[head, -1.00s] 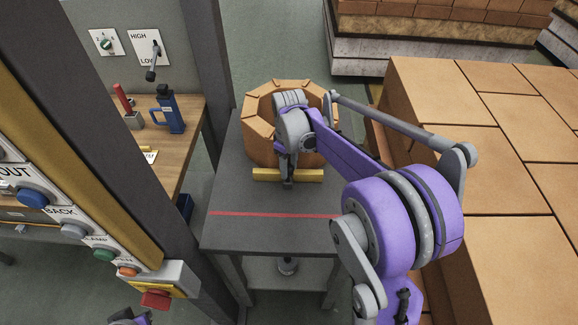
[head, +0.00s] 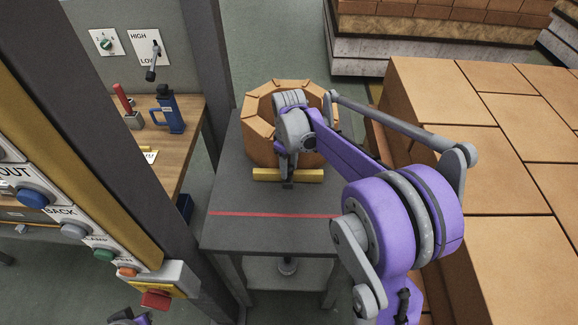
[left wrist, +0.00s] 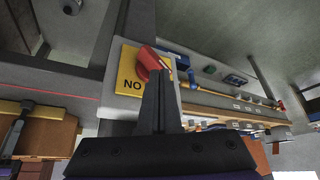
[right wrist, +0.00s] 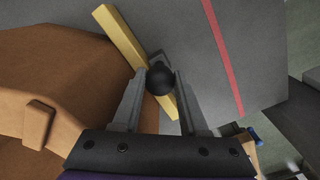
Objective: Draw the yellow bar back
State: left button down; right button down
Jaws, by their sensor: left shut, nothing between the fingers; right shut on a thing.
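The yellow bar (head: 288,174) lies on the dark table in front of a ring of orange bricks (head: 262,140). A black ball knob (right wrist: 160,79) stands at the bar, which also shows in the right wrist view (right wrist: 122,42). My right gripper (right wrist: 159,73) is shut on the black knob, one finger on each side. A red line (head: 270,214) crosses the table on the near side of the bar, with a clear gap between them. My left gripper (left wrist: 158,80) is shut and empty, in front of a red switch (left wrist: 150,62) on a yellow plate.
The dark tabletop (head: 225,190) is bare between bar and red line. A large brick stack (head: 480,150) stands to the right. A post and button panel (head: 80,230) stand at the left. Behind them is a wooden bench (head: 185,130) with a blue tool (head: 170,110).

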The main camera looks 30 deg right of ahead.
dwell(0.3)
jog(key=s+a, duration=0.2)
jog(key=s, duration=0.2)
jog(key=s+a, duration=0.3)
jog(key=s, duration=0.1)
jog(key=s+a, duration=0.2)
jog(key=s, duration=0.2)
jog(key=shift+s+a+b, duration=0.1)
jog(key=shift+a+b, duration=0.15)
jog(key=shift+b, duration=0.15)
jog(key=c, duration=0.7)
grip_release()
jog(key=shift+s, duration=0.1)
jog(key=shift+a, duration=0.1)
notch_tip(320, 180, up, 11)
jog(key=shift+f+p, duration=0.1)
jog(key=shift+p, duration=0.35)
